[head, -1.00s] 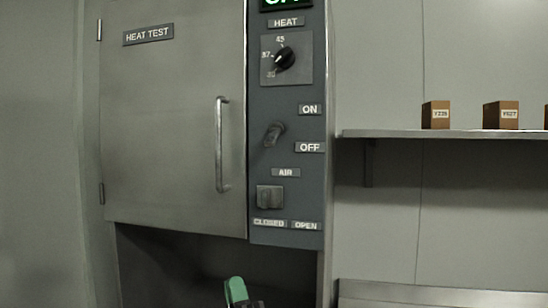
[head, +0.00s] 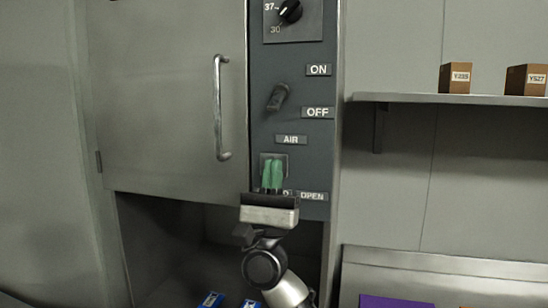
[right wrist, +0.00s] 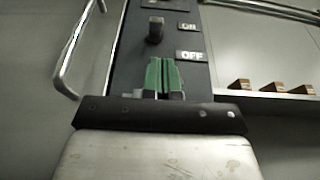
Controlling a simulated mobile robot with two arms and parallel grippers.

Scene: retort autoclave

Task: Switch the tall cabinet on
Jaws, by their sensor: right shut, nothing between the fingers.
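The tall cabinet (head: 170,110) has a closed steel door with a vertical bar handle and a dark control panel on its right. The ON/OFF lever (head: 277,97) sits on the panel between the ON label (head: 318,70) and the OFF label (head: 318,113); it also shows in the right wrist view (right wrist: 155,30). My right gripper (head: 272,176) has green fingers closed together and empty. In the head view it overlaps the AIR switch below the lever, partly hiding it; I cannot tell if it touches. In the right wrist view the fingers (right wrist: 163,76) point up below the lever. My left gripper is out of view.
The temperature knob (head: 290,11) is above the lever. The door handle (head: 219,108) stands out to the left of the panel. A wall shelf (head: 450,99) with brown boxes is at the right. Blue-labelled items (head: 210,299) lie in the dark space below the door.

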